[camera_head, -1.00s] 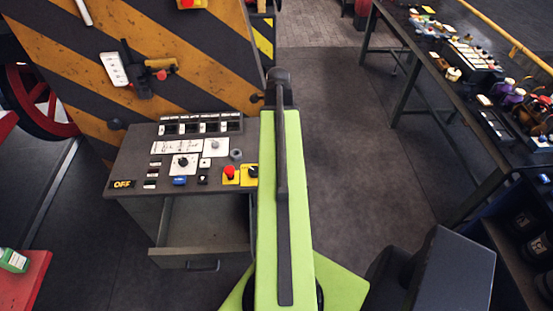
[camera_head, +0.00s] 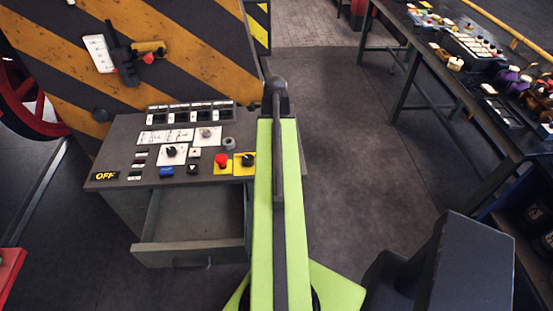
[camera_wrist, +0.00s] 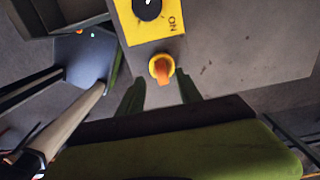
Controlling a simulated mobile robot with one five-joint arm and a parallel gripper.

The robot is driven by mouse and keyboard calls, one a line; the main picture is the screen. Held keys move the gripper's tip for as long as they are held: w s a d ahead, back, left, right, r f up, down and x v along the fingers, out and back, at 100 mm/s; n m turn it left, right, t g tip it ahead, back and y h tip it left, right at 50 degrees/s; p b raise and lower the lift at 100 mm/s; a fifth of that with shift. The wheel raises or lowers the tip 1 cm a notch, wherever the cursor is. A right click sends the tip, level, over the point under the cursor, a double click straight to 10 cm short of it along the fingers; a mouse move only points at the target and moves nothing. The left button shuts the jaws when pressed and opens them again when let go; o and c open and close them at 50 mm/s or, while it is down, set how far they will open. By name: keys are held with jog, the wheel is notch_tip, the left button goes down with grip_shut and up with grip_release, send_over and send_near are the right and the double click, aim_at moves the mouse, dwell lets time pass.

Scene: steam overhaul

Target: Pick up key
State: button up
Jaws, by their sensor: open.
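In the wrist view, a small orange piece in a yellow ring (camera_wrist: 161,68), which looks like the key, stands out from a grey surface just below a yellow switch plate (camera_wrist: 172,25) marked ON. My gripper (camera_wrist: 158,84) is open, with one dark finger on each side below the orange piece. In the head view, my green arm hides the gripper and the orange piece.
A grey control console (camera_head: 125,162) with knobs and a red button (camera_head: 221,160) stands left of my arm. Its drawer (camera_head: 190,250) is open. A striped panel (camera_head: 190,45) rises behind. A cluttered workbench (camera_head: 455,85) stands at right, with clear floor (camera_head: 345,150) between.

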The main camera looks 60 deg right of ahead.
jog(key=f+b, duration=0.4)
jog(key=f, duration=0.1)
jog(key=shift+s+d+f+b, duration=0.1)
jog(key=shift+s+d+b, duration=0.05)
jog(key=shift+d+b, duration=0.15)
jog(key=shift+r, duration=0.2)
grip_shut()
